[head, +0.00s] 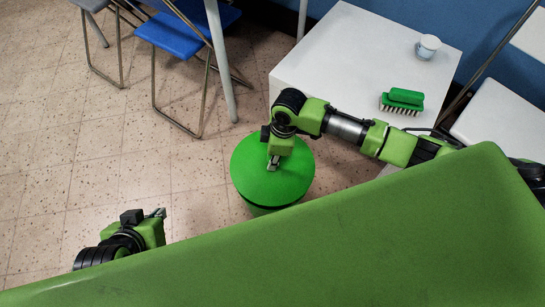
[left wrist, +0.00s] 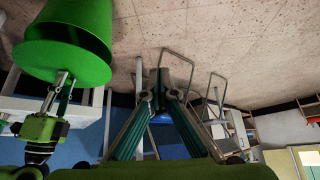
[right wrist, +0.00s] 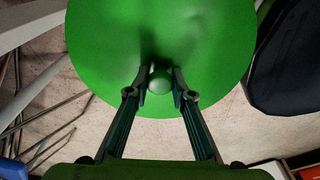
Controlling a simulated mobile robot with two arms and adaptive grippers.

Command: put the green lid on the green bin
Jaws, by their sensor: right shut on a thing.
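In the left wrist view, where the scene is upside down, the lid (left wrist: 50,62) and the bin wall (left wrist: 88,18) show close together. My right gripper (head: 273,163) points down at the lid. In the right wrist view its fingers are shut on the lid's round knob (right wrist: 159,82). My left gripper (head: 158,213) is low at the left, apart from the bin and empty; its fingers look shut.
A white table (head: 345,50) stands behind the bin, with a green brush (head: 403,100) and a white cup (head: 428,46) on it. Blue folding chairs (head: 170,36) stand at the back left. The tiled floor left of the bin is clear. My own green body fills the foreground.

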